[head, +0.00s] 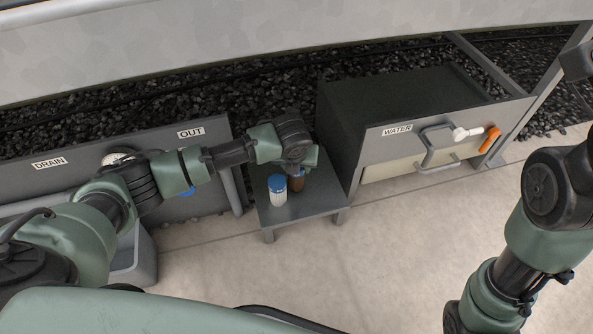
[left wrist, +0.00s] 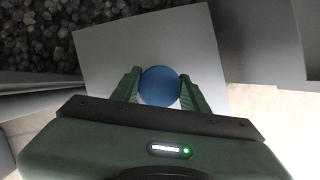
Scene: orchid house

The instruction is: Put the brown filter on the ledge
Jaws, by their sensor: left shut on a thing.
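The brown filter (head: 297,183) is at the low grey stand (head: 318,204), partly hidden by my left gripper (head: 303,163) above it. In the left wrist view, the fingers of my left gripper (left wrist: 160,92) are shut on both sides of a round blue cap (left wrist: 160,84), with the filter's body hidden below. I cannot tell whether the brown filter touches the stand. A white filter with a blue cap (head: 277,190) stands upright on the stand just left of the brown one. My right arm is at the right, with its gripper out of view.
A grey box marked WATER (head: 440,135), with a handle and white and orange levers, is right of the stand. A grey panel marked DRAIN and OUT (head: 215,130) is left. Dark gravel lies behind. The pale floor in front is clear.

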